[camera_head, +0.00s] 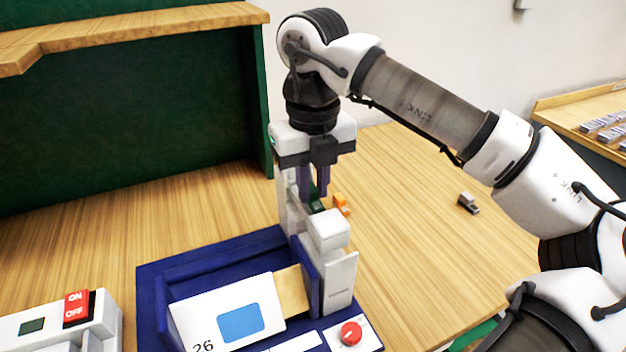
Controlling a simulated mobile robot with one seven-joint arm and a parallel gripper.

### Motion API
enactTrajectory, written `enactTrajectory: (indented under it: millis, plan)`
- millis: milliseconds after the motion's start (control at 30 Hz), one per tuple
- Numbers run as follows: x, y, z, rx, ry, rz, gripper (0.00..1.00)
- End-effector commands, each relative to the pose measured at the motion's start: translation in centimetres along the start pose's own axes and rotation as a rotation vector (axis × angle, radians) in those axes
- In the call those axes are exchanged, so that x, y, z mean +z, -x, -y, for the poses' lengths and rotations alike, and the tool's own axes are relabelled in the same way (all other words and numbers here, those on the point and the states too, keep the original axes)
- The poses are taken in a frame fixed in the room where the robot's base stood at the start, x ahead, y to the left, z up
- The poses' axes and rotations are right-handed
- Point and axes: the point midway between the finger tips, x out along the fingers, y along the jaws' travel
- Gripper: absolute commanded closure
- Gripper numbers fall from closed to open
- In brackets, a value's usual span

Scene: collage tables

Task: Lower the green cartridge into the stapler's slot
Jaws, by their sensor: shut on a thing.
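My gripper (314,194) points straight down over the white stapler (330,232) at the back right of the blue base. Its dark fingers are shut on the small green cartridge (318,207), of which only a little shows. The cartridge is at the upper part of the stapler, beside an orange part (341,204). The slot is hidden behind the stapler's white head and the fingers, so I cannot tell whether the cartridge is in it or above it.
The blue base (152,290) holds a white card marked 26 (232,312) and a red knob (351,333). A white box with a red ON/OFF switch (76,308) stands at left. A small grey block (468,203) lies right. The wooden table is clear between.

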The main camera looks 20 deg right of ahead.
Motion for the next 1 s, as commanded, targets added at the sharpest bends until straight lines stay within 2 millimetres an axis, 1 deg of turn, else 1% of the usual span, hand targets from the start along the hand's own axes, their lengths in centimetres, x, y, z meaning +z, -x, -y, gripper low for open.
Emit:
enactTrajectory:
  millis: [67,367,400,567,600,867,967,1000]
  plan:
    - [0.0,-0.3,0.0,0.000,0.000,0.000,0.96]
    - [0.0,-0.3,0.0,0.000,0.000,0.000,0.96]
    - [0.0,-0.3,0.0,0.000,0.000,0.000,0.80]
    - [0.0,-0.3,0.0,0.000,0.000,0.000,0.59]
    - [0.0,-0.3,0.0,0.000,0.000,0.000,0.58]
    - [0.0,-0.2,0.0,0.000,0.000,0.000,0.58]
    - [0.0,0.6,0.0,-0.001,0.000,0.000,0.58]
    - [0.0,1.1,0.0,-0.001,0.000,0.000,0.58]
